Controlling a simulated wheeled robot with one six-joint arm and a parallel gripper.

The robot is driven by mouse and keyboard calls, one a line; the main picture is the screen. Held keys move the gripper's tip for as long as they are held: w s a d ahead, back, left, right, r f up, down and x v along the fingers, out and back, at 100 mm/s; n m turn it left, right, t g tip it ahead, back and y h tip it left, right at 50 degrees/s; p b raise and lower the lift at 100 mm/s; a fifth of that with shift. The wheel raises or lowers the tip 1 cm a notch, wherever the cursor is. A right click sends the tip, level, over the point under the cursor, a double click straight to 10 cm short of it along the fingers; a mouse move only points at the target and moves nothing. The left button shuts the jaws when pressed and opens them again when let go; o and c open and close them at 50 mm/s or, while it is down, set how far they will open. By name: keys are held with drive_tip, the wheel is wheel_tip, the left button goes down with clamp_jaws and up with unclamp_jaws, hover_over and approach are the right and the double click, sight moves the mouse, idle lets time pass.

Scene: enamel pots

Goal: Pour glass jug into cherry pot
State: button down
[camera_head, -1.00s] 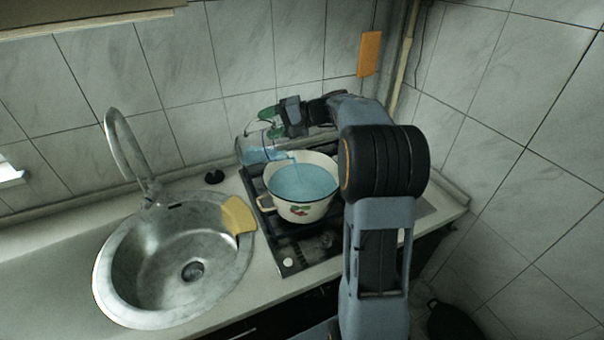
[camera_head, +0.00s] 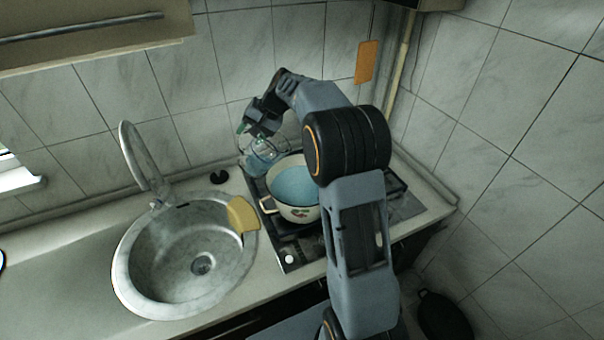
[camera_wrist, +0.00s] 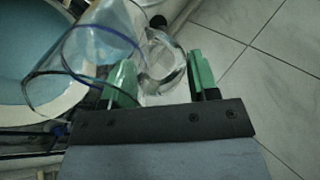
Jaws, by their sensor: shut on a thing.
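The cherry pot (camera_head: 300,214) is cream with a dark rim and cherries on its side. It stands on the stove, with blue liquid inside; part of it shows in the wrist view (camera_wrist: 38,116). The glass jug (camera_head: 262,154) is clear and is held at the pot's left rear, somewhat tilted, with some blue low in it. Its body also shows in the wrist view (camera_wrist: 95,50). My gripper (camera_head: 246,130) is shut on the jug's handle, which lies between the green fingers (camera_wrist: 163,77). No stream shows between jug and pot.
The black stove (camera_head: 290,247) is under the pot. Left of it are a yellow cloth or sponge (camera_head: 241,214) and a round steel sink (camera_head: 180,287) with a tall faucet (camera_head: 143,160). The tiled wall is close behind the jug. The counter left of the sink is clear.

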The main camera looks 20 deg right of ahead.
drive_tip(key=a+h, duration=0.1)
drive_tip(key=w+a+g+h, duration=0.1)
drive_tip(key=w+a+h, duration=0.1)
drive_tip(key=a, duration=0.1)
drive_tip(key=shift+f+g, duration=0.3)
drive_tip(key=shift+w+a+f+g+h, duration=0.45)
drive_tip(key=shift+a+f+h, duration=0.25)
drive_tip(key=shift+h, duration=0.2)
drive_tip(key=shift+w+a+f+g+h, duration=0.4)
drive_tip(key=shift+a+f+h, duration=0.25)
drive_tip(key=shift+h, duration=0.25)
drive_tip(key=shift+s+r, duration=0.1)
drive_tip(key=shift+r, duration=2.35)
drive_tip(key=shift+a, duration=0.15)
